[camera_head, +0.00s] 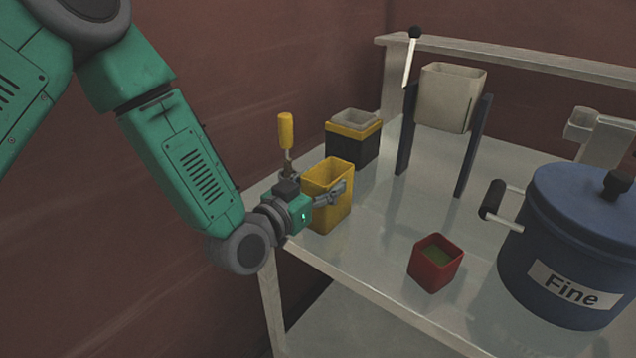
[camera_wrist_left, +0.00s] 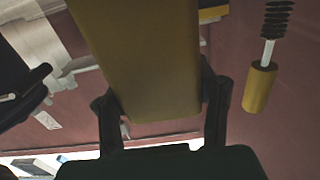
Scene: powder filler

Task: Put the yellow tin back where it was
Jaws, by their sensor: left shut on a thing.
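The yellow tin (camera_head: 326,181) is an open-topped, upright yellow box near the left edge of the table in the head view. My left gripper (camera_head: 333,193) is shut on it, with a finger along its near side. In the left wrist view the tin (camera_wrist_left: 140,60) fills the upper middle, between the two dark fingers of the left gripper (camera_wrist_left: 162,108). I cannot tell whether its base touches the table. My right gripper is not in view.
A black-and-yellow box (camera_head: 352,143) stands behind the tin. A yellow-handled lever (camera_head: 286,132) rises beside my gripper. A red tin (camera_head: 436,263) with green contents, a grey hopper (camera_head: 449,97) on posts and a blue pot (camera_head: 570,240) labelled Fine stand to the right. The table (camera_head: 375,235) is clear between.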

